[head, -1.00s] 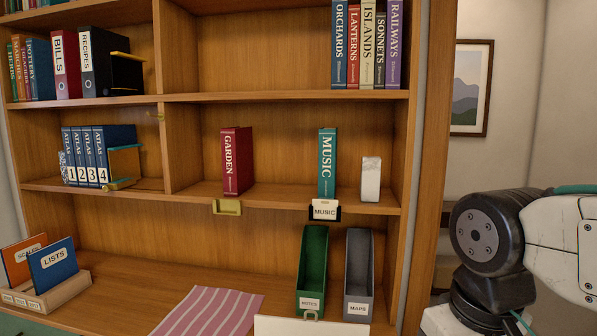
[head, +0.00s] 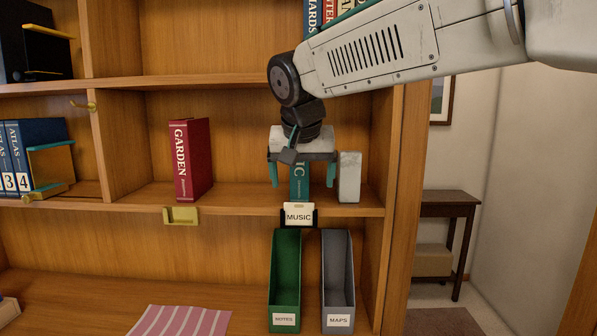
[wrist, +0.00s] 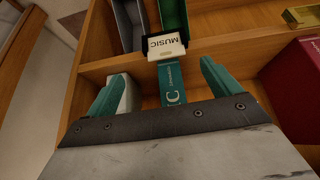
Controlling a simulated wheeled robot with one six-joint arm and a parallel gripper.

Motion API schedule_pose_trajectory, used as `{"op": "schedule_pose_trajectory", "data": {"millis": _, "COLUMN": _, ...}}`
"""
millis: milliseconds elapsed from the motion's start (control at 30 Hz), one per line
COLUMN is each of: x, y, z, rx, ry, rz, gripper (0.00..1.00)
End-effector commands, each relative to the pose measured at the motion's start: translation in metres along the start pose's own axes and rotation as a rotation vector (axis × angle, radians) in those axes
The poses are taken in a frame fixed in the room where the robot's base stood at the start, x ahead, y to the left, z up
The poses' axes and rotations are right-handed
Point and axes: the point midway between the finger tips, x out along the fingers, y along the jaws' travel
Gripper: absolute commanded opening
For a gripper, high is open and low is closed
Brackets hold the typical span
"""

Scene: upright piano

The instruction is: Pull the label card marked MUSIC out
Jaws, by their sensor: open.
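The white label card marked MUSIC (head: 298,214) sits in a dark holder on the front edge of the middle shelf, and it also shows upside down in the wrist view (wrist: 165,46). The teal MUSIC book (head: 300,181) stands on the shelf behind it, partly hidden by my gripper. My gripper (head: 302,176) is open and empty, pointing down in front of the book and above the card. In the wrist view its teal fingers (wrist: 158,88) are spread wide apart, with the card beyond them. Neither finger touches the card.
A white block (head: 349,178) stands close right of my gripper. The red GARDEN book (head: 190,160) stands to the left, with an empty brass holder (head: 181,215) on the edge below. Green NOTES (head: 285,280) and grey MAPS (head: 338,280) boxes stand below the card.

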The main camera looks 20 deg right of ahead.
Motion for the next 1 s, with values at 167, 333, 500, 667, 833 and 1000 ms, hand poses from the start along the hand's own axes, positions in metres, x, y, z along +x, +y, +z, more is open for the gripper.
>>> {"op": "schedule_pose_trajectory", "data": {"millis": 167, "x": 0.009, "y": -0.01, "z": -0.014, "rx": 0.022, "ry": 0.019, "rz": 0.0, "gripper": 0.89}}
{"op": "schedule_pose_trajectory", "data": {"millis": 333, "x": 0.033, "y": -0.008, "z": -0.014, "rx": 0.023, "ry": 0.018, "rz": 0.001, "gripper": 0.89}}
{"op": "schedule_pose_trajectory", "data": {"millis": 500, "x": 0.059, "y": -0.007, "z": -0.015, "rx": 0.023, "ry": 0.019, "rz": 0.001, "gripper": 0.89}}
{"op": "schedule_pose_trajectory", "data": {"millis": 667, "x": 0.074, "y": -0.007, "z": -0.015, "rx": 0.023, "ry": 0.019, "rz": 0.0, "gripper": 0.89}}
{"op": "schedule_pose_trajectory", "data": {"millis": 833, "x": 0.079, "y": -0.007, "z": -0.015, "rx": 0.023, "ry": 0.02, "rz": 0.0, "gripper": 0.89}}
{"op": "schedule_pose_trajectory", "data": {"millis": 1000, "x": 0.079, "y": -0.007, "z": -0.015, "rx": 0.023, "ry": 0.02, "rz": -0.001, "gripper": 0.89}}
